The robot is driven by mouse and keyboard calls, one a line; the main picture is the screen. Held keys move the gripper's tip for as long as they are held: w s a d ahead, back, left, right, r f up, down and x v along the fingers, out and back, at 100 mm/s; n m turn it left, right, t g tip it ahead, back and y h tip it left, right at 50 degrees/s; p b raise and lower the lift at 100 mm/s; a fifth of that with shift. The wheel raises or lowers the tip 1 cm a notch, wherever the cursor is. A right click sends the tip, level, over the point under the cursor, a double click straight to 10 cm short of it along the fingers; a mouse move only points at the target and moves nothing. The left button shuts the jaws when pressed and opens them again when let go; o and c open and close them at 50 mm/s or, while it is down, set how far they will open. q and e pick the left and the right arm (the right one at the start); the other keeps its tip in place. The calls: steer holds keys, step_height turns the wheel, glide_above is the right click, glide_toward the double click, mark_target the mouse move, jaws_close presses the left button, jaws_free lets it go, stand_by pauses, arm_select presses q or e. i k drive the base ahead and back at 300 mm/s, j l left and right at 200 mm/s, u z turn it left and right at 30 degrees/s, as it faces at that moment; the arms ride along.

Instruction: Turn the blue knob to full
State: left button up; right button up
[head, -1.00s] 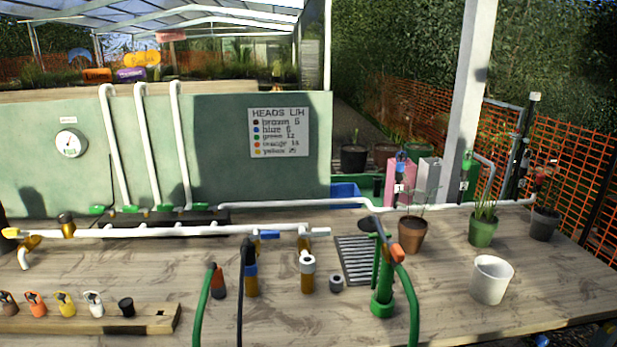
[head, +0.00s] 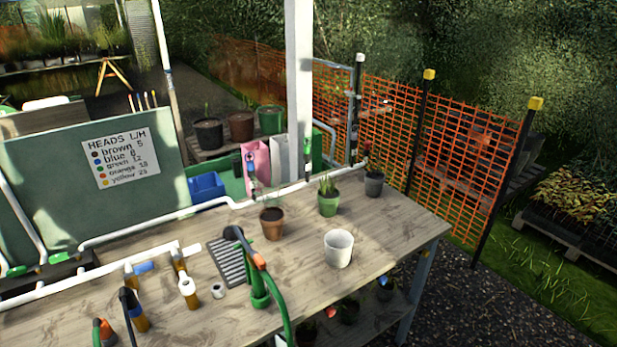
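A blue handle-like part (head: 145,266) sits by the white pipe (head: 110,270) at the left of the bench. A blue band (head: 140,323) is on an upright brown-yellow fitting in front of it, with a black hose end at its top. I cannot tell which blue part is the knob, or how far it is turned. Neither of my grippers shows in the head view.
A wooden bench (head: 330,290) carries a green pump-like stand (head: 258,290), a drain grate (head: 228,262), a white pot (head: 339,248) and potted plants. A green board with a sign (head: 120,157) stands behind. Orange mesh fence (head: 460,170) is at right, beyond gravel.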

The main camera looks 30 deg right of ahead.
mark_target(383, 280)
steer(key=k+j+z, duration=0.1)
steer(key=z, duration=0.35)
steer(key=k+z, duration=0.15)
steer(key=z, duration=0.25)
steer(key=k+z, duration=0.15)
steer(key=z, duration=0.3)
steer(key=i+j+u, duration=0.1)
steer(key=i, duration=0.4)
steer(key=i+j+u, duration=0.15)
steer(key=i, duration=0.3)
steer(key=j, duration=0.1)
